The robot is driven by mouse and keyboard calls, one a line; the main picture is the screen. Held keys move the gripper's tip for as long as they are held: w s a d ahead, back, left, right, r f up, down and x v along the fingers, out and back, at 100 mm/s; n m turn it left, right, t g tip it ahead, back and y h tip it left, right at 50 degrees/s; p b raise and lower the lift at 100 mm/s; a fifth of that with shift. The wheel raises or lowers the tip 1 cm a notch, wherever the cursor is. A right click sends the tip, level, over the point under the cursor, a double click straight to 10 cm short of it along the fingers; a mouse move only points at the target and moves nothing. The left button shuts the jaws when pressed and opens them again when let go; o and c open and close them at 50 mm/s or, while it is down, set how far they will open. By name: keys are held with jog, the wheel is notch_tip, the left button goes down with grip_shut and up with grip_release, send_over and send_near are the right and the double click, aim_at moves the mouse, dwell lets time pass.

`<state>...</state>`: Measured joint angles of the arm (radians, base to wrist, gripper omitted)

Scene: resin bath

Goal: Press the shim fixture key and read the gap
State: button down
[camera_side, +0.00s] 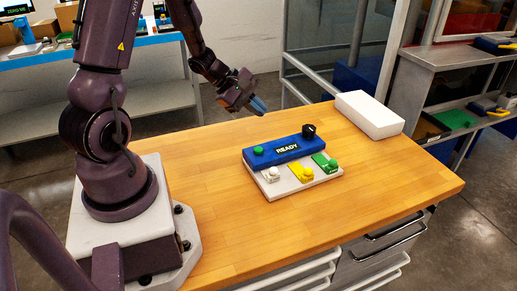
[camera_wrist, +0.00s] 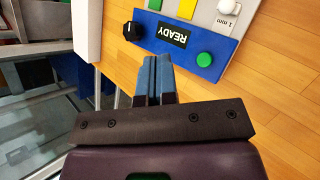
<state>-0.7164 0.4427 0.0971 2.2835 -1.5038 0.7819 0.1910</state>
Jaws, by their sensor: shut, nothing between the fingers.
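The shim fixture (camera_side: 291,169) sits on the wooden bench, a blue panel at the back and a white base in front. Its display (camera_side: 287,149) reads READY. A green button (camera_side: 258,151) is at the panel's left and a black knob (camera_side: 308,131) at its right. The base carries white (camera_side: 272,175), yellow (camera_side: 305,174) and green (camera_side: 330,163) keys. My gripper (camera_side: 259,104) is shut and empty, in the air behind the fixture. In the wrist view my blue fingertips (camera_wrist: 154,68) are together near the panel (camera_wrist: 218,45). The label by the white key reads 1 mm (camera_wrist: 227,20).
A white box (camera_side: 368,115) lies at the bench's back right. The wooden bench top (camera_side: 200,170) is clear around the fixture.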

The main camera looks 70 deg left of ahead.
aim_at(257, 150)
jog(key=shift+f, duration=0.1)
jog(key=shift+f, duration=4.3)
jog(key=shift+f, duration=0.1)
jog(key=shift+f, duration=0.3)
jog(key=shift+f, duration=0.5)
jog(key=shift+r, duration=0.95)
jog(key=shift+r, duration=2.5)
